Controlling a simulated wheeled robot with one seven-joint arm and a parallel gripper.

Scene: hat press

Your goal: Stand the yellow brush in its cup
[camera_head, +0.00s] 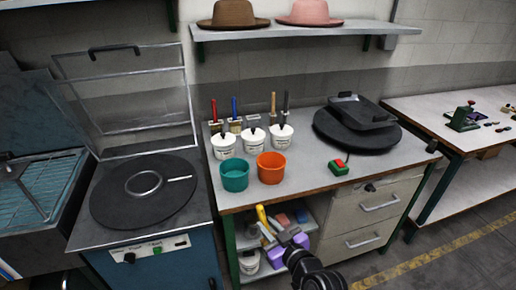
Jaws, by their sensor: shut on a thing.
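The yellow brush (262,217) shows as a slanted yellow handle in front of the open lower shelf, below the table's front edge. My gripper (274,231) is at the brush, seen from behind, and is shut on it. Its lower end is hard to make out against the grey shapes there. A teal cup (235,179) and an orange cup (271,173) stand upright on the table near its front edge, above my gripper in the picture. They look empty, and I cannot tell which is the brush's cup.
Behind the cups stand several white tubs (223,147) and upright brushes with red, blue, wooden and dark handles. A red and green button box (338,167) and a black press (358,127) are to the right. Purple (297,247) and other items crowd the lower shelf.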

